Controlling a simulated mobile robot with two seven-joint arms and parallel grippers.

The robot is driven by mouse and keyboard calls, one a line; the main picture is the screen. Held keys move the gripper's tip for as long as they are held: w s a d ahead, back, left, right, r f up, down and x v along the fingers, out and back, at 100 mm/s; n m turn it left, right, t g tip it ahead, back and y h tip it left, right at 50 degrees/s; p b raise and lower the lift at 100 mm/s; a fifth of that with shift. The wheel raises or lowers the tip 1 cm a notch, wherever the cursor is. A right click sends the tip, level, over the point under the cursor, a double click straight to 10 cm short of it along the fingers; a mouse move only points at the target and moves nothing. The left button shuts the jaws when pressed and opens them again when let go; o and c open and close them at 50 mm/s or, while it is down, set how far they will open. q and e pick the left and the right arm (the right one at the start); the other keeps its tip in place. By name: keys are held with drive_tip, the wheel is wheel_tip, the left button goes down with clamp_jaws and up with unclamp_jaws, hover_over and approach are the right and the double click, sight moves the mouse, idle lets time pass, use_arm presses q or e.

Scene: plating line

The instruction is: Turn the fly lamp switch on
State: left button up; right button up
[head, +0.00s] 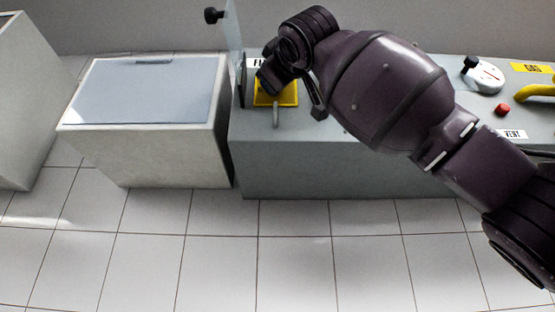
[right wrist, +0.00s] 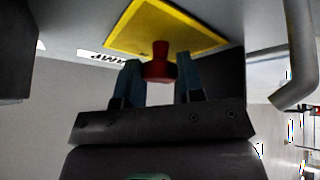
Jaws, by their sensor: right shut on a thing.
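The fly lamp switch shows in the right wrist view as a red knob (right wrist: 160,62) standing on a yellow plate (right wrist: 190,25). In the head view the yellow plate (head: 289,99) lies on the grey counter, partly covered by my right gripper (head: 270,82), and the knob is hidden. My right gripper also shows in the right wrist view (right wrist: 161,80), its two fingers on either side of the red knob, shut on it. A white label is partly seen beside the plate, reading "AMP" (right wrist: 102,57) in the wrist view. My left gripper is not in view.
A grey bar (head: 276,115) stands at the plate's front edge. A lidded box (head: 145,95) stands left.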

use_arm(q)
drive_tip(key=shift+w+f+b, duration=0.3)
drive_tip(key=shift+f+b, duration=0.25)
drive_tip(key=shift+b, duration=0.1)
use_arm(e)
drive_tip(key=shift+a+m+t+h, duration=0.1)
drive_tip(key=shift+m+t+h, duration=0.25)
drive_tip(key=shift+m+h, duration=0.65)
drive_tip(key=shift+m+t+h, duration=0.35)
drive_tip(key=shift+m+h, duration=0.15)
drive_tip(key=shift+m, duration=1)
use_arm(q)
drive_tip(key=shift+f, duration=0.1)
use_arm(e)
drive_tip(key=shift+m, duration=0.3)
drive_tip(key=o, duration=0.8)
drive_tip(key=shift+c, duration=0.2)
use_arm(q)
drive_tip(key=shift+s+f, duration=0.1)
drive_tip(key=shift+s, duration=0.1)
use_arm(e)
drive_tip(key=shift+o, duration=0.7)
